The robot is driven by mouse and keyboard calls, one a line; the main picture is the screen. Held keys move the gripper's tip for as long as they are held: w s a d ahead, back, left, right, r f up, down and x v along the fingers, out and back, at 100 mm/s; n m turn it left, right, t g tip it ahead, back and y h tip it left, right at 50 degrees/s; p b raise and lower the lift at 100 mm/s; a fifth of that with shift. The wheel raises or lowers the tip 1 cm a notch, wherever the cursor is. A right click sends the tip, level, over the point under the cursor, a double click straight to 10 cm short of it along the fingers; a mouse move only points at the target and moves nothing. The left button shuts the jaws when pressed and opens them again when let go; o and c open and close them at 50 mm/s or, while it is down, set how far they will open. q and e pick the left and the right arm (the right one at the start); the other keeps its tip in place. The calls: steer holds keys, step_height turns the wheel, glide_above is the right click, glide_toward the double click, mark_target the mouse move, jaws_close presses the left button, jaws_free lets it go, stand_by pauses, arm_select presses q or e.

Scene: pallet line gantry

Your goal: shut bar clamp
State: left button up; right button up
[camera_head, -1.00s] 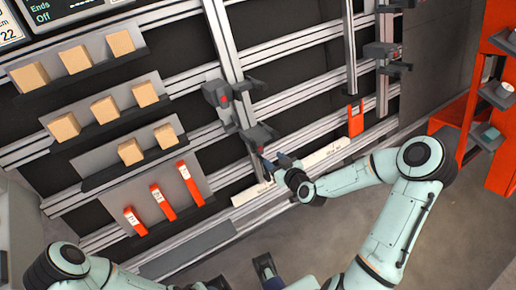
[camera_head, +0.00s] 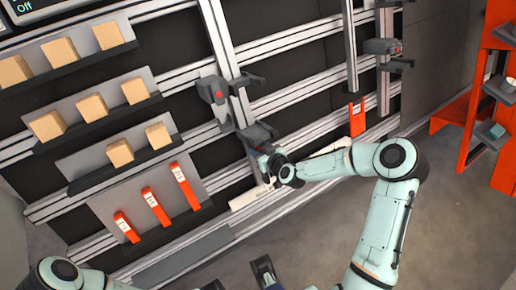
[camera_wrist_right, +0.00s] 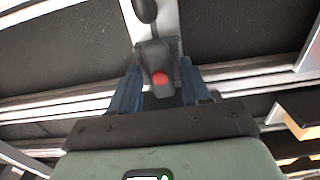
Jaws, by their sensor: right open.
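The bar clamp is a pale upright bar (camera_head: 219,40) on the rails, with a dark grey upper jaw (camera_head: 213,89) bearing a red spot and a dark grey lower jaw (camera_head: 257,134). A gap separates the two jaws. My right gripper (camera_head: 267,154) is at the lower jaw, from below. In the right wrist view, its blue fingers (camera_wrist_right: 158,92) stand open on either side of a grey clamp part with a red button (camera_wrist_right: 158,77). I cannot tell whether they touch it.
A second bar clamp (camera_head: 382,47) hangs to the right, near a red tag (camera_head: 357,117). Shelves with several wooden blocks (camera_head: 60,52) and red-orange pieces (camera_head: 155,207) are at the left. An orange rack (camera_head: 490,60) stands at the far right. Grey floor is open below.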

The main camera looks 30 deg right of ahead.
jaws_close()
steer(key=m+p, duration=0.1)
steer(key=m, duration=0.3)
steer(key=shift+r+m, duration=0.1)
steer(key=shift+m, duration=0.2)
steer(key=m, duration=0.3)
steer(key=shift+m+p, duration=0.35)
steer(key=shift+m, duration=0.85)
steer(key=m+p, duration=0.1)
steer(key=m, duration=0.2)
steer(key=shift+m, duration=1.4)
